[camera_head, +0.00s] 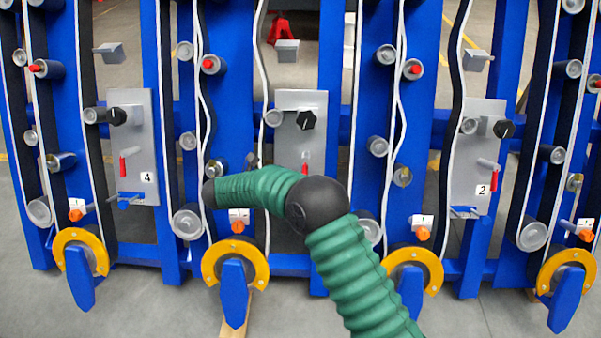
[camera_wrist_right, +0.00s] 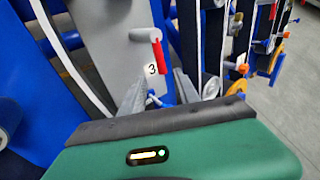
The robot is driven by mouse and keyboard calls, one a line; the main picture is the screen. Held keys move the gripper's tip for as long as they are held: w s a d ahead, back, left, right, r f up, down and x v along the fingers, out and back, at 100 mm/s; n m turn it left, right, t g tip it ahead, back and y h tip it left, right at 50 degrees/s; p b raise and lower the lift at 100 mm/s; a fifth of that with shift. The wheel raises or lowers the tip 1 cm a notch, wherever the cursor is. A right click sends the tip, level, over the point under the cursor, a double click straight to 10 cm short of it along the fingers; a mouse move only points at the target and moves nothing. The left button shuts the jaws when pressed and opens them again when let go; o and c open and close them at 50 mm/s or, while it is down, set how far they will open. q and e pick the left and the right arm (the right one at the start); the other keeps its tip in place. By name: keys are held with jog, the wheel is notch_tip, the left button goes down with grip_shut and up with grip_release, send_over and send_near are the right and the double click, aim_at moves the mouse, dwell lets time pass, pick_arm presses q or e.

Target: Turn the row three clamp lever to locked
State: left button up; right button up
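The row three plate (camera_head: 290,100) is a grey panel in the middle of the head view; my right arm hides its lower part. In the right wrist view this plate (camera_wrist_right: 132,20) carries a "3" label (camera_wrist_right: 151,69). A lever with a red handle (camera_wrist_right: 158,55) hangs down from a grey cylinder (camera_wrist_right: 143,35) just above the label. A blue part (camera_wrist_right: 155,97) sits below the label. My right gripper (camera_wrist_right: 158,78) is open, its two grey fingers apart, pointing at the plate below the red handle. Nothing shows gripped. My left gripper is out of view.
Grey plates labelled 4 (camera_head: 128,100) and 2 (camera_head: 482,115) stand on either side. Blue uprights (camera_head: 228,80), rollers (camera_head: 212,64) and white cords crowd the space around. Yellow rings (camera_head: 240,252) with blue pointed feet line the front bottom. A black knob (camera_head: 306,119) sticks out above my arm.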

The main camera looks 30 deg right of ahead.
jog(key=p+v, duration=0.1)
jog(key=v, duration=0.3)
jog(key=shift+a, duration=0.2)
